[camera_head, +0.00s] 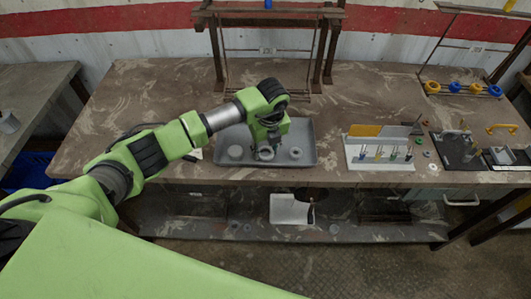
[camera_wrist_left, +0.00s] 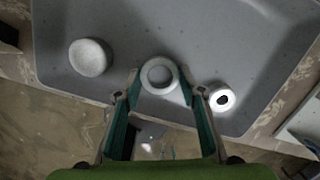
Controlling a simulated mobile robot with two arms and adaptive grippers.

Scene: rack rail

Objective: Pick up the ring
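A grey tray (camera_head: 222,131) on the workbench holds several small round pieces. In the left wrist view, a pale ring-like piece (camera_wrist_left: 158,75) with a raised rim and grey middle lies straight ahead of my left gripper (camera_wrist_left: 160,92). The gripper's two fingers are apart, one on each side of this piece, with no visible grip on it. A white ring with a dark centre (camera_wrist_left: 222,99) lies to its right. In the head view, my left gripper (camera_head: 265,152) is low over the tray's middle and hides most of the middle piece. My right gripper is not in view.
A plain white round piece (camera_wrist_left: 90,57) lies at the left in the tray. A white rack with small coloured pegs (camera_head: 381,161) stands right of the tray. Metal posts (camera_head: 322,50) rise behind it. The bench's front edge is close to the tray.

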